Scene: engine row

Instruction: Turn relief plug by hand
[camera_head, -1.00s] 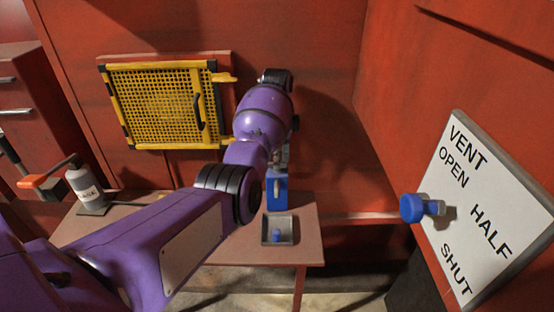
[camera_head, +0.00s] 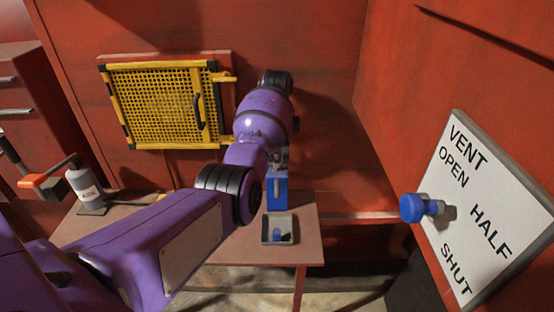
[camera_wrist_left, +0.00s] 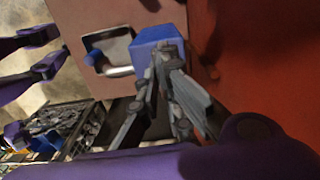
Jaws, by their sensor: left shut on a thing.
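A blue block (camera_head: 277,192) stands at the back edge of the small table, against the red wall. My left gripper (camera_head: 281,161) is over its top, mostly hidden behind my purple arm. In the left wrist view the gripper (camera_wrist_left: 165,66) has its grey fingers close together at the blue block (camera_wrist_left: 156,38). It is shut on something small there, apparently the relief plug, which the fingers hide. I cannot make out the plug's own shape or how far it is turned. My right gripper is in neither view.
A grey tray (camera_head: 265,241) with a small blue piece (camera_head: 278,235) sits in front of the block. A grease bottle (camera_head: 84,186) stands left. A yellow mesh door (camera_head: 155,105) is on the back wall. A vent panel (camera_head: 478,190) with a blue knob (camera_head: 412,208) is at right.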

